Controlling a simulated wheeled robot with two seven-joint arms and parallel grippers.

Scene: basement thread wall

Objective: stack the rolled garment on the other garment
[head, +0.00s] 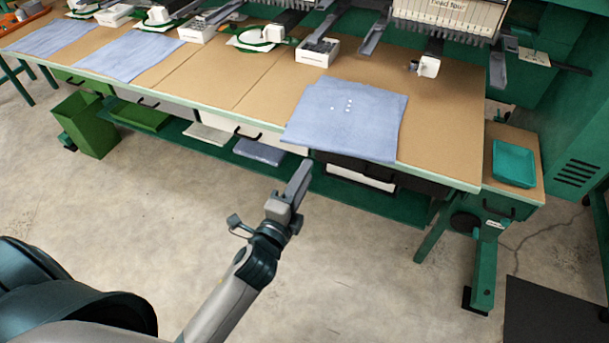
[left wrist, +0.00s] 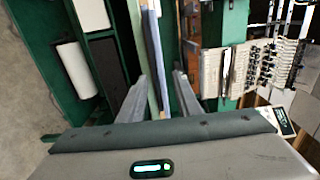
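A light-blue garment (head: 345,118) lies flat on the near right part of the table, reaching its front edge, with several small white dots on it. Two more blue garments (head: 130,52) (head: 50,36) lie flat farther left. A folded blue cloth (head: 258,151) lies on the shelf below. I see no clearly rolled garment. My left gripper (head: 303,168) is in front of the table edge, below the nearest garment. In the left wrist view its fingers (left wrist: 162,88) stand apart, with the table edge and a blue cloth edge (left wrist: 153,45) beyond the gap. My right gripper is out of view.
The long brown table (head: 445,115) has a green edge, with drawers and a shelf beneath. Embroidery machine heads (head: 460,15) and white holders (head: 318,52) line its back. A teal tray (head: 513,163) stands at the right. The floor (head: 370,270) in front is open.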

